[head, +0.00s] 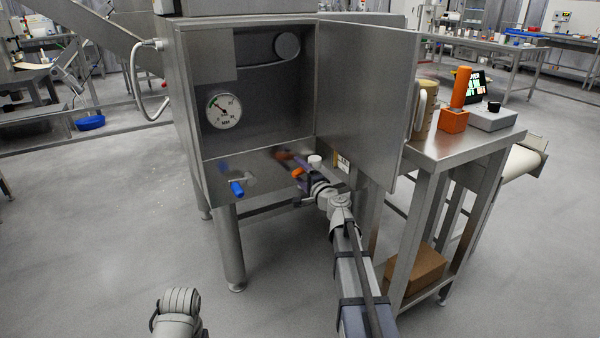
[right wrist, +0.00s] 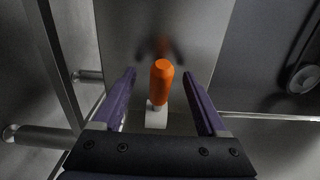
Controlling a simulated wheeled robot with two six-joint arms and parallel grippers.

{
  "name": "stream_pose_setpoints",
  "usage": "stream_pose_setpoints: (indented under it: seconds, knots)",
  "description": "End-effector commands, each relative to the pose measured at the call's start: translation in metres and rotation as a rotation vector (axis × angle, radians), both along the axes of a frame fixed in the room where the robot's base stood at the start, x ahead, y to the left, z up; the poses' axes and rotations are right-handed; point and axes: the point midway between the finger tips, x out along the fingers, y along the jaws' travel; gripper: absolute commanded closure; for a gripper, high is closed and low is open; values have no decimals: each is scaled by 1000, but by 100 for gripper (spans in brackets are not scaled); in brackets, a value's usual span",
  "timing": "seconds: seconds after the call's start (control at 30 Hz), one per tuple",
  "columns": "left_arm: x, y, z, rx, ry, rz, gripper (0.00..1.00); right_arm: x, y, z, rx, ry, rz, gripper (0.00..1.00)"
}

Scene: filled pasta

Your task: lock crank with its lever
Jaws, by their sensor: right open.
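The crank shows a blue handle (head: 237,189) at the front of the steel cabinet's lower ledge, in the head view. The lever, with an orange grip (right wrist: 161,82), stands between the two purple fingers of my right gripper (right wrist: 159,76) in the right wrist view. The fingers are open, with a visible gap on each side of the orange grip. A pale block (right wrist: 156,119) is at the lever's base. In the head view my right gripper (head: 299,178) reaches to the ledge's right part and partly hides the lever there. My left gripper is not in view.
The cabinet (head: 190,110) holds a round gauge (head: 223,111). Its door (head: 365,95) stands open to the right, close to my right arm. A steel side table (head: 450,145) carries an orange holder (head: 454,120), a jug (head: 424,112) and a grey box (head: 491,118). Floor in front is clear.

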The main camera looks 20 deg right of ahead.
Motion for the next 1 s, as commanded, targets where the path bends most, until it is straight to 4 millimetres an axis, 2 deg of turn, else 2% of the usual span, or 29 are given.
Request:
stream_pose_setpoints:
  seconds: [0.27,0.9,1.0]
  knots:
    - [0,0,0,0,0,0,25,-13,0,0,0,0,1,25]
    - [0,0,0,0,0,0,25,-85,-5,0,0,0,0,25]
    - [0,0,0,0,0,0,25,-91,-6,0,0,0,0,25]
